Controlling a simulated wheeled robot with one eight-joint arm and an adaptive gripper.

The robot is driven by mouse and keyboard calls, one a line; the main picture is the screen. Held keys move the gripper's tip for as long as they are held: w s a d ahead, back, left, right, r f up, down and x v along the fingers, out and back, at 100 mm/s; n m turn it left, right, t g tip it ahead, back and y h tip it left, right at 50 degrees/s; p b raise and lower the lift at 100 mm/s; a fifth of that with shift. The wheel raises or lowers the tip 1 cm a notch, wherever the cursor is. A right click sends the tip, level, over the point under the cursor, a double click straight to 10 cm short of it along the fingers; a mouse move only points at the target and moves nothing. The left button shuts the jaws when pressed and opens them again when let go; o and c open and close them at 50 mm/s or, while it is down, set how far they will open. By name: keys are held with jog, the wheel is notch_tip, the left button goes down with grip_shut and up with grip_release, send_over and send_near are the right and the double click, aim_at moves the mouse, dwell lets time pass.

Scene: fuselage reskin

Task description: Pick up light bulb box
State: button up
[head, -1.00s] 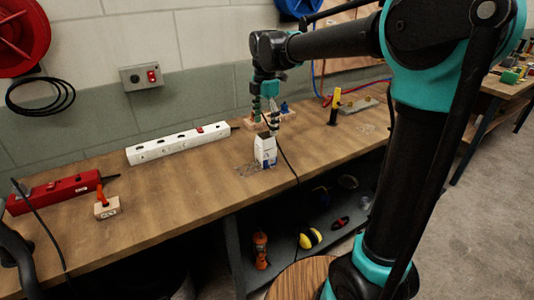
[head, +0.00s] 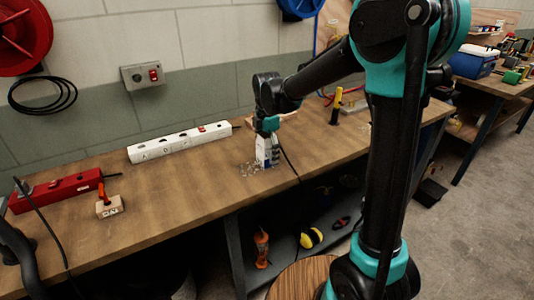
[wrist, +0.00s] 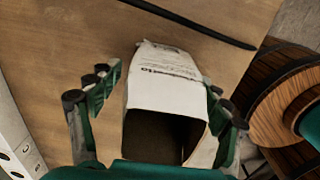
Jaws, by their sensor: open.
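The light bulb box (head: 263,150) is a small white carton standing on the wooden workbench (head: 190,185). In the wrist view the box (wrist: 165,95) has printing on its side and its near end is open and dark inside. My gripper (head: 269,140) is over the box from above. In the wrist view my gripper (wrist: 158,95) is open, with one finger on each side of the box. A gap shows on the left; the right finger is very close to the box, and I cannot tell whether it touches.
Small clear objects (head: 249,169) lie just left of the box. A white power strip (head: 180,143) runs along the wall. A red strip (head: 55,191) and a wooden block (head: 109,206) are at left. A yellow-handled tool (head: 336,105) stands at right.

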jog(key=c, duration=1.2)
jog(key=shift+r, duration=0.1)
jog(key=shift+c, duration=0.2)
